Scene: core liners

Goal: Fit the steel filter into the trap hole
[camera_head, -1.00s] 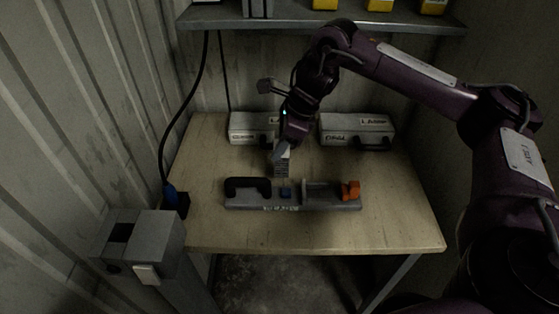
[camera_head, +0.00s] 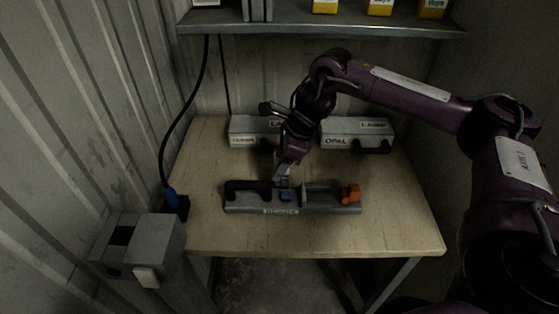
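My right gripper (camera_head: 283,183) points down at the middle of a long grey fixture (camera_head: 330,208) on the table. The fixture has a black handle (camera_head: 245,187) at its left, a small blue part (camera_head: 287,195) in the middle and an orange part (camera_head: 351,193) at its right end. The fingertips are just behind and above the blue part; I cannot tell whether they touch it or hold anything. I cannot make out a steel filter or a trap hole for certain. My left gripper is not in view.
Two grey cases, one at left (camera_head: 248,125) and one at right (camera_head: 352,128), stand at the back of the wooden table (camera_head: 330,238). A shelf (camera_head: 330,29) hangs above. A grey post (camera_head: 160,238) with a dark opening and a blue plug (camera_head: 171,195) on a cable are at left.

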